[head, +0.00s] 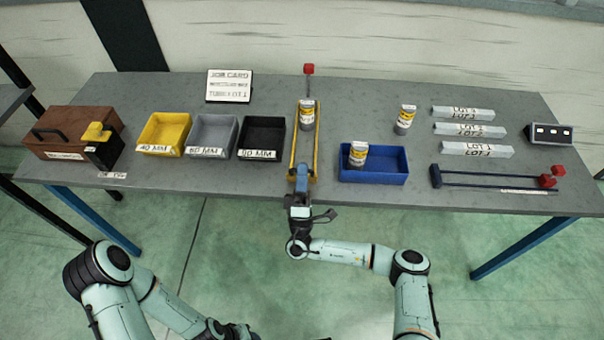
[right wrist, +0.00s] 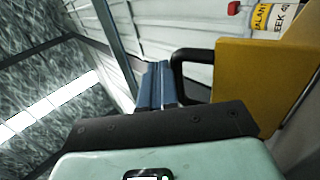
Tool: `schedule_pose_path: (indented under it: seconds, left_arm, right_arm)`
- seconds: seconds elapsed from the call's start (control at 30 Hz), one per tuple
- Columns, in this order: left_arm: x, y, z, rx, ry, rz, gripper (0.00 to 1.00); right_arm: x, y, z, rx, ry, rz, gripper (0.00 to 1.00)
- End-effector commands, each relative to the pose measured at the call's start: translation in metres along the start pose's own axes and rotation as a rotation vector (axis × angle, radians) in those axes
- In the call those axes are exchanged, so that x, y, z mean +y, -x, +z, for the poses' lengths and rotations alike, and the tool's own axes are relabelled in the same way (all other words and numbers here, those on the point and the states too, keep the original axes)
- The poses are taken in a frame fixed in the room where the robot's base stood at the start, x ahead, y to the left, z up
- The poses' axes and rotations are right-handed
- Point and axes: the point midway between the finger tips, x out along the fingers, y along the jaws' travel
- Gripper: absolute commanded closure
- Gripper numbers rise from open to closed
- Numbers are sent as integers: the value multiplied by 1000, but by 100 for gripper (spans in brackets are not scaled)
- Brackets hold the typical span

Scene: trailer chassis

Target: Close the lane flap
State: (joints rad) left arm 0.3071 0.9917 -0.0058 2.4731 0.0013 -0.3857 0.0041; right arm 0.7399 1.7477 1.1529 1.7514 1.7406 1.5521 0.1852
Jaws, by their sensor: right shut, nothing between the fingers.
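A narrow lane with yellow rails (head: 293,140) runs front to back at the middle of the table. A yellow-labelled can (head: 306,116) stands in it towards the back. My right gripper (head: 301,176) is at the lane's front end, fingers shut and empty, and covers much of that end. In the right wrist view, a yellow panel (right wrist: 250,85), apparently the lane flap, has a black handle (right wrist: 181,62). My blue fingertips (right wrist: 154,72) are beside this handle; contact cannot be told. The flap's angle is not clear.
Yellow (head: 165,133), grey (head: 211,133) and black (head: 262,136) bins stand left of the lane. A blue tray (head: 374,177) holding a can is close on its right. A brown box (head: 72,130) is far left. The table's front edge is beneath my right wrist.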

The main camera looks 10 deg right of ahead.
Motion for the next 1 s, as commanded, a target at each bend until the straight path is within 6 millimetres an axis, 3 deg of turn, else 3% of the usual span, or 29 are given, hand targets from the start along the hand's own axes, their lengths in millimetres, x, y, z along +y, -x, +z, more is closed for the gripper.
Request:
schedule_pose_path:
  seconds: [1.0]
  left_arm:
    - [6,10,-5,8,-3,3,57]
  right_arm:
    - [-4,-5,0,0,1,-65,100]
